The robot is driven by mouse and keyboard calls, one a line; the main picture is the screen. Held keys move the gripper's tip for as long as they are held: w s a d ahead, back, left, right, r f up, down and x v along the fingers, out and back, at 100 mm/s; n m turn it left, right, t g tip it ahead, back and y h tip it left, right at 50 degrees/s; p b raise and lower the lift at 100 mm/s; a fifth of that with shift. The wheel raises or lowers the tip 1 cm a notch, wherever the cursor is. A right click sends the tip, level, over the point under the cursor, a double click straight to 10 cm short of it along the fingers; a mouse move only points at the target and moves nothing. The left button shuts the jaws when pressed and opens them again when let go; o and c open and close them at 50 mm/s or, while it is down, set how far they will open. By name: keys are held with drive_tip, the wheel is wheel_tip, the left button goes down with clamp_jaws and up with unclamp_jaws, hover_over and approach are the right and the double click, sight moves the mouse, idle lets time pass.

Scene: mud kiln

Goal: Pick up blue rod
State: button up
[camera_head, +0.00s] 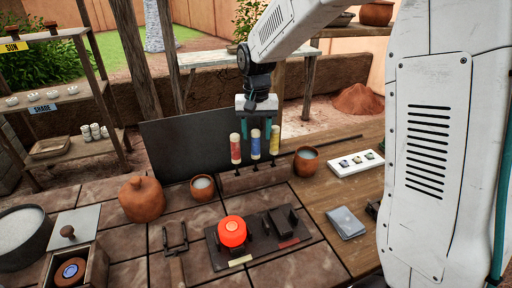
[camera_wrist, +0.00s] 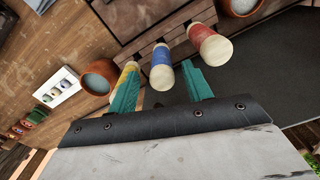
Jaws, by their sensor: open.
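The blue rod (camera_head: 255,147) stands upright between a red rod (camera_head: 235,150) and a yellow rod (camera_head: 274,142) in a low wooden rack (camera_head: 254,181). It has pale ends and a blue middle. In the wrist view the blue rod (camera_wrist: 161,70) shows in the gap between my two teal fingers, the yellow rod (camera_wrist: 130,72) lies partly behind the left finger, and the red rod (camera_wrist: 209,46) is right of the right finger. My gripper (camera_head: 258,132) is open and empty, pointing down at the rods' tops; it also shows in the wrist view (camera_wrist: 161,78). I cannot tell the exact depth gap.
Clay pots with pale contents stand left (camera_head: 203,188) and right (camera_head: 306,161) of the rack. A dark panel (camera_head: 185,145) stands behind. A glowing orange piece (camera_head: 232,231) sits on a dark plate in front. A white tray (camera_head: 355,163) lies to the right.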

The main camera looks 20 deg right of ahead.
sight(256, 143)
wheel_tip(256, 143, down, 4)
drive_tip(key=shift+w+a+f, duration=0.1)
drive_tip(key=shift+f, duration=0.1)
clamp_jaws()
wheel_tip(256, 143, up, 10)
drive_tip(key=shift+r, duration=0.1)
idle(0.6)
